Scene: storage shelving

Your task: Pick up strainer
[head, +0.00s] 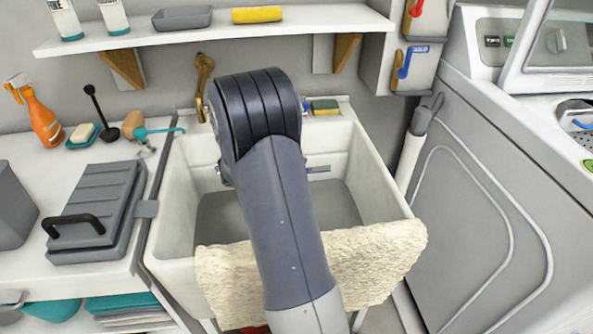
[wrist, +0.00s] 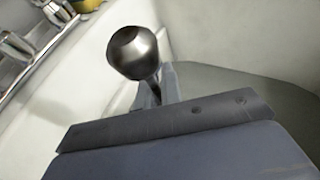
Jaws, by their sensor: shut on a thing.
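In the head view my arm covers the strainer and most of the gripper. Only small gripper parts show on both sides of the arm, over the inside of the white sink (head: 182,215). I cannot tell how far the strainer is from the basin floor.
A cream towel (head: 375,262) hangs over the sink's front edge. A brass faucet (head: 203,85) and a sponge (head: 325,106) are at the back. A shelf (head: 215,32) overhangs behind. A counter with a grey lidded box (head: 100,205) is left; a washer (head: 490,190) is right.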

